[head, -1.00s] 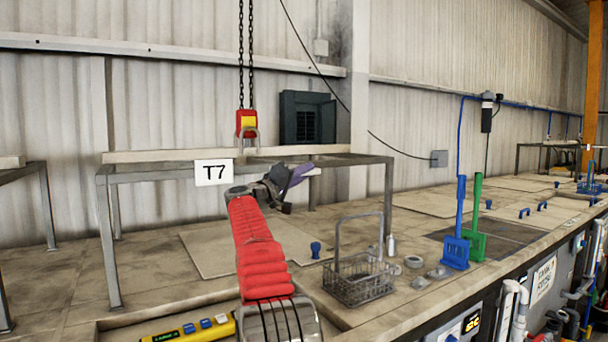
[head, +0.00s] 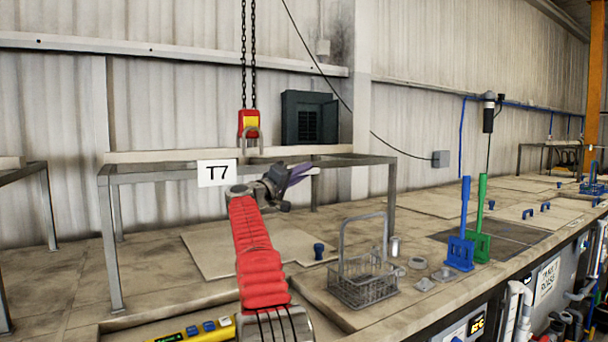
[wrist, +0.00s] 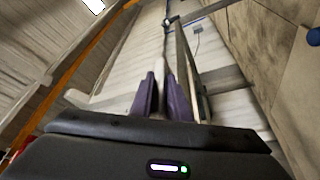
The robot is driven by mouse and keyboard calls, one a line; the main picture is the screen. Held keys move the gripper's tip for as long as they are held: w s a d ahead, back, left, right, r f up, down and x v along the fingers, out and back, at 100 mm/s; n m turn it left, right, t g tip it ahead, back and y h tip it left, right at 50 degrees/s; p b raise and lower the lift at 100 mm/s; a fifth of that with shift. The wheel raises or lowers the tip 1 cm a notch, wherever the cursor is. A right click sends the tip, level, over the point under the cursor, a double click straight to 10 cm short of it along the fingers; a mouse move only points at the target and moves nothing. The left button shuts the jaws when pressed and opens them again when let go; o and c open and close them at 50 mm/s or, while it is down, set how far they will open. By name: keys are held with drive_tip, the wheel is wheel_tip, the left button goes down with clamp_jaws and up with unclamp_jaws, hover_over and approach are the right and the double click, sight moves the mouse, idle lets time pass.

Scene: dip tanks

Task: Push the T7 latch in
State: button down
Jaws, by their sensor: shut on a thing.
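The T7 sign (head: 216,173) hangs on the front rail of a grey metal frame at the left centre of the head view. No latch can be made out clearly in either view. My gripper (head: 303,171) is just right of the sign, close below the frame's top rail, its purple fingers pointing right. In the wrist view, my gripper (wrist: 162,85) shows two purple fingers close together with a narrow gap. I cannot tell whether the fingers touch the frame.
A red and yellow hoist hook (head: 249,127) hangs on chains above the frame. A wire basket (head: 364,290) stands right of my arm. Blue (head: 461,253) and green (head: 480,245) paddles stand farther right. A yellow pendant (head: 222,328) lies at the front.

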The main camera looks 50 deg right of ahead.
drive_tip(key=shift+w+d+f, duration=0.15)
drive_tip(key=shift+w+d, duration=0.05)
drive_tip(key=shift+w, duration=0.25)
drive_tip(key=c, duration=1.7)
unclamp_jaws()
drive_tip(key=shift+a, duration=0.2)
drive_tip(key=shift+v, duration=6.8)
drive_tip(key=shift+s, duration=0.1)
